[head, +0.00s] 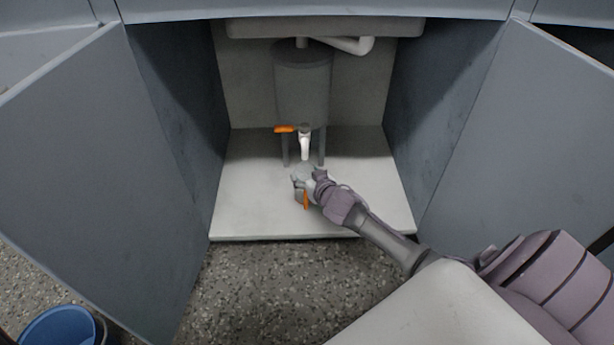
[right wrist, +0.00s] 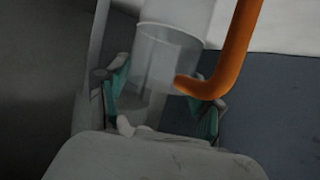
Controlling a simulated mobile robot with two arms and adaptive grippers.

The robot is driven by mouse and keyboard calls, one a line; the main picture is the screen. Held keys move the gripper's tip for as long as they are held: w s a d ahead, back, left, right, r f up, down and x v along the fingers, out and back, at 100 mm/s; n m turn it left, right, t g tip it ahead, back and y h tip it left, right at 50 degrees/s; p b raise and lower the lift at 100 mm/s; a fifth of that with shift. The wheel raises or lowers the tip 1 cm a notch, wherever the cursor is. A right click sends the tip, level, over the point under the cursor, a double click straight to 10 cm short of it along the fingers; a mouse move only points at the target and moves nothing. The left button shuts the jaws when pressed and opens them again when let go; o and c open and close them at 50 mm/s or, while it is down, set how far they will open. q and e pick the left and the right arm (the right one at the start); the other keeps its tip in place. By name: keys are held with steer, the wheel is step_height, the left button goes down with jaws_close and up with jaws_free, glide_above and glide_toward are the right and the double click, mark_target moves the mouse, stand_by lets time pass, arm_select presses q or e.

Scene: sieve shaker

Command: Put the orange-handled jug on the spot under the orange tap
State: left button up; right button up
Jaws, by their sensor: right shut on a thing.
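The jug (head: 303,172) is pale and see-through, and its orange handle (head: 306,200) faces the front of the cabinet. My right gripper (head: 305,184) is shut on the jug's body. In the right wrist view the jug (right wrist: 168,58) stands between the green-padded fingers (right wrist: 162,98), with the orange handle (right wrist: 234,50) beside one finger. The tap (head: 305,146) has a white spout and an orange lever (head: 285,129) pointing left. The jug is just below and in front of the spout in the head view. No marked spot can be made out. My left gripper is not in view.
The tap hangs below a grey tank (head: 302,85) on legs inside an open cabinet with a pale floor (head: 250,205). Open doors stand at left (head: 95,170) and right (head: 525,150). A blue bin (head: 58,328) is at bottom left. The cabinet floor is clear on both sides.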

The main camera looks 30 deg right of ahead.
steer(key=o, duration=1.6)
steer(key=shift+f, duration=0.15)
